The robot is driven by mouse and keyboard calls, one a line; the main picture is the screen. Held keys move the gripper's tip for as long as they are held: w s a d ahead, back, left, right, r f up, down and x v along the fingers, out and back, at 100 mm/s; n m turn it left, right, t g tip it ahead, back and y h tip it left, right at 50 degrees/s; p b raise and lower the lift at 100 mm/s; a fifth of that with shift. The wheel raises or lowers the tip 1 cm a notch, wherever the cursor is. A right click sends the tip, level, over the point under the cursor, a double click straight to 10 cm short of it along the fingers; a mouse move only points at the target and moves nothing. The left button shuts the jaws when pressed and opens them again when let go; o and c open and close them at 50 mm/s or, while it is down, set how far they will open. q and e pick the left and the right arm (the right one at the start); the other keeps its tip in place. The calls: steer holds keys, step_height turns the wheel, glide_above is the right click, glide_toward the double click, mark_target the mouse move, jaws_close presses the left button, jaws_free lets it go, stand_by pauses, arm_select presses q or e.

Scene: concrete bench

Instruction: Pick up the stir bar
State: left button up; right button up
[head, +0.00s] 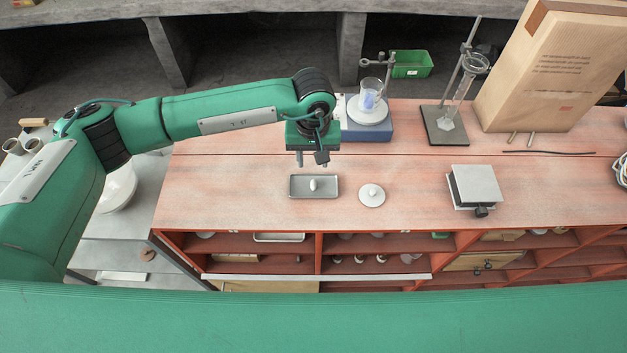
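The stir bar appears to be the small white, rounded piece (313,184) in the shallow grey tray (331,192) on the bench. My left gripper (311,158) points down, just beyond the tray in the picture and above the bench. Its two fingers are apart, with nothing visible between them. The gripper and the white piece do not touch. My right gripper is not in view.
A white round lid-like disc with a knob (372,196) lies right of the tray. A stirrer hotplate (366,129) with a beaker (370,88) stands behind. A lab jack (475,186), a clamp stand (445,128) and a paper bag (550,70) are further right.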

mark_target(313, 183)
arm_select(q)
step_height(313, 183, down, 3)
steer(key=shift+f+p, duration=0.2)
steer(key=shift+p, duration=0.15)
steer(key=shift+s+f+p, duration=0.1)
steer(key=shift+f+p, duration=0.25)
steer(key=shift+p, duration=0.05)
step_height(313, 183, down, 4)
steer(key=p, duration=0.2)
steer(key=shift+s+p, duration=0.1)
steer(key=shift+p, duration=0.25)
steer(key=shift+f, duration=0.35)
jaws_close()
